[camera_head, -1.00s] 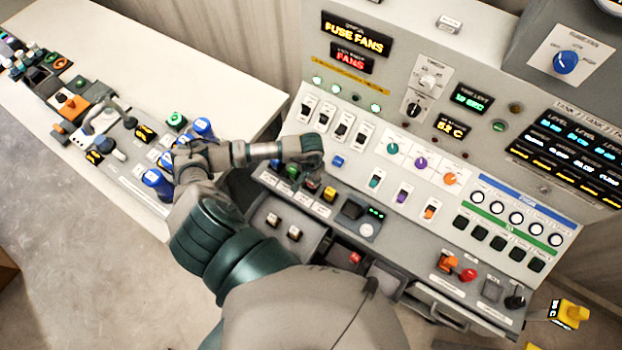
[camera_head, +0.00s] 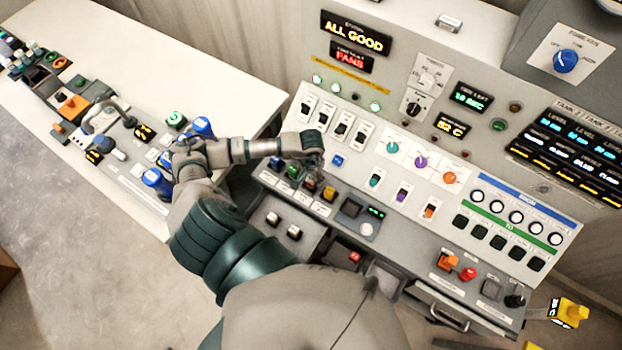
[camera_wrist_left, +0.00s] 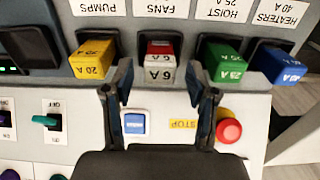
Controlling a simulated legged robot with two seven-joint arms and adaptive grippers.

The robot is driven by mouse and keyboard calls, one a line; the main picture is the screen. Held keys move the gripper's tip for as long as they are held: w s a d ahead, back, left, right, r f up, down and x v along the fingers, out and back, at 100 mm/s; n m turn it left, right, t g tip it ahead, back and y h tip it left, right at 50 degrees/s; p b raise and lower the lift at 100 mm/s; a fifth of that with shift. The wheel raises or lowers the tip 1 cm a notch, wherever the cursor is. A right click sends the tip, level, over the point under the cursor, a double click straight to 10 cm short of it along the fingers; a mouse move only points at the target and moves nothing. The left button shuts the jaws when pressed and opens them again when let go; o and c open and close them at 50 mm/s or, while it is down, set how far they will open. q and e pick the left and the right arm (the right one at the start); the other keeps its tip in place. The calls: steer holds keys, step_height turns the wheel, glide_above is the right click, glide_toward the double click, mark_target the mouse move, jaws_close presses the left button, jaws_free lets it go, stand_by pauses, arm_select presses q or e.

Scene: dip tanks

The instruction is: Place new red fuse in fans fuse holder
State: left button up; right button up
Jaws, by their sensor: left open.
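The red fuse, marked 6 A, sits in the FANS fuse holder in the left wrist view (camera_wrist_left: 160,65), under the FANS label (camera_wrist_left: 167,8). Its red part shows above a pale, numbered front face. In the head view the gripper and wrist partly cover the fuse row. My left gripper (camera_head: 314,174) is over that row. In the left wrist view its fingers (camera_wrist_left: 159,92) are spread, one on each side of the red fuse and apart from it, with nothing held. The upper display (camera_head: 354,33) reads ALL GOOD. My right gripper is not in view.
In the left wrist view a yellow fuse (camera_wrist_left: 92,59) and a green fuse (camera_wrist_left: 222,62) flank the red one, with a blue fuse (camera_wrist_left: 277,64) beyond. A blue button (camera_wrist_left: 135,124) and a red stop button (camera_wrist_left: 229,131) are close to the fingers.

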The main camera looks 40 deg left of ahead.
mark_target(311, 179)
arm_select(q)
step_height(311, 179, up, 10)
steer(key=b, duration=0.1)
steer(key=shift+f, duration=0.2)
stand_by(0.4)
